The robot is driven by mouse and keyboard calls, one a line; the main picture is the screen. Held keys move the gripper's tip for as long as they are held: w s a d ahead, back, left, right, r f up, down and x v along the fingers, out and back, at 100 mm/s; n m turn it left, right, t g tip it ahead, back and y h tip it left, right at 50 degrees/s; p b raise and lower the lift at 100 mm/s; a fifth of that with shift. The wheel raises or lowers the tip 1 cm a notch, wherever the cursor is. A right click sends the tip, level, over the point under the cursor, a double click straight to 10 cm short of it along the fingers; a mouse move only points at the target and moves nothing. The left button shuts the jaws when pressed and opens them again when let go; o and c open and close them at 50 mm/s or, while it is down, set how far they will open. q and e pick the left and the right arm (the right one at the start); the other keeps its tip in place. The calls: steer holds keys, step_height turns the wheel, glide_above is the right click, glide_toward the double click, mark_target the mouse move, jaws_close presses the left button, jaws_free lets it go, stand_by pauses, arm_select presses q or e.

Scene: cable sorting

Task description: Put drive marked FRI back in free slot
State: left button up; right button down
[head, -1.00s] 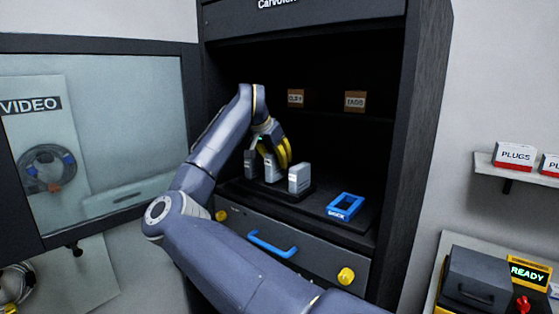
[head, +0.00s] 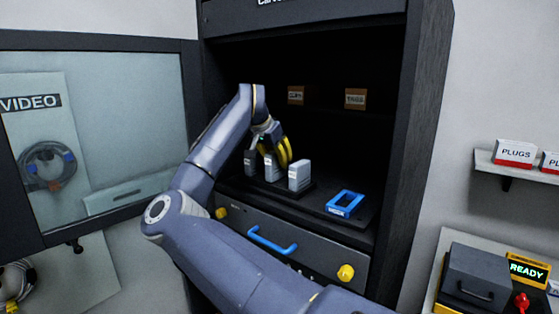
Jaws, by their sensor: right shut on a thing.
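Three grey drives stand in a row on a dark base inside the cabinet: a left drive (head: 250,163), a middle drive (head: 271,170) and a right drive (head: 299,175). Their markings are too small to read, so I cannot tell which is FRI. My right gripper (head: 277,154), with yellow fingers, is shut on the middle drive from above. The middle drive is upright in the row, between the other two. The fingers and wrist hide its top. Which slot is free cannot be told. My left gripper is not in view.
A blue frame (head: 333,205) lies on the cabinet floor, right of the drives. Two small brown boxes stand on the shelf behind, one on the left (head: 296,95) and one on the right (head: 355,99). Below is a drawer with a blue handle (head: 271,243). The glass door (head: 120,130) stands open at left.

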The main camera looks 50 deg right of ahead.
steer(key=shift+f, duration=0.9)
stand_by(1.0)
steer(key=c, duration=0.6)
jaws_free()
steer(key=shift+r, duration=3.5)
